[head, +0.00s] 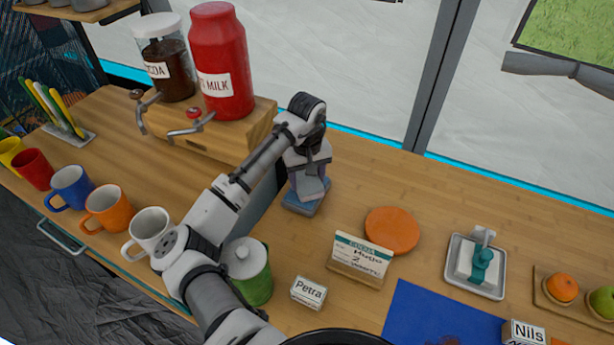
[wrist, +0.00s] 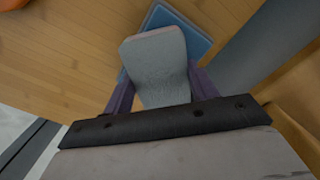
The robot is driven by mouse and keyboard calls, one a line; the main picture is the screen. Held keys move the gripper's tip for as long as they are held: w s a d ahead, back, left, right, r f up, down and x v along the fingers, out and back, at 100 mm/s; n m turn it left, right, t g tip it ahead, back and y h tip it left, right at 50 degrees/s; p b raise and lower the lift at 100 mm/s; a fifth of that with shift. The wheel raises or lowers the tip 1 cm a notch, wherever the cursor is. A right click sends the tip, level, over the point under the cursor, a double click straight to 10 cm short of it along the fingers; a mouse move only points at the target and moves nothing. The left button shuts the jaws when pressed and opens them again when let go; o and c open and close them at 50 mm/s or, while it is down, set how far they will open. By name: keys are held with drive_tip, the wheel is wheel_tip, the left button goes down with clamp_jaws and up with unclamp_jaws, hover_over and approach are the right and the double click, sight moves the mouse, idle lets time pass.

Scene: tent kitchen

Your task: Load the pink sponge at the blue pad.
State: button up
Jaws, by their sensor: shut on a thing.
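My gripper (head: 309,177) points down beside the wooden dispenser block. In the wrist view, its two purple fingers (wrist: 163,92) are shut on a sponge (wrist: 155,62), which shows a grey face and a thin pink edge. The sponge also shows in the head view (head: 311,187), below the fingers. The blue pad (head: 299,208) lies on the counter under the sponge. In the wrist view, the pad (wrist: 196,38) is partly hidden behind the sponge. I cannot tell whether the sponge touches it.
The dispenser block (head: 215,142) with cocoa and milk jars stands at the left. A green lidded jar (head: 254,278) and a Petra card (head: 308,292) are in front.

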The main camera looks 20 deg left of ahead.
sight(307, 179)
drive_tip(key=shift+r+p, duration=3.45)
drive_tip(key=shift+r, duration=0.05)
drive_tip(key=shift+f, duration=0.1)
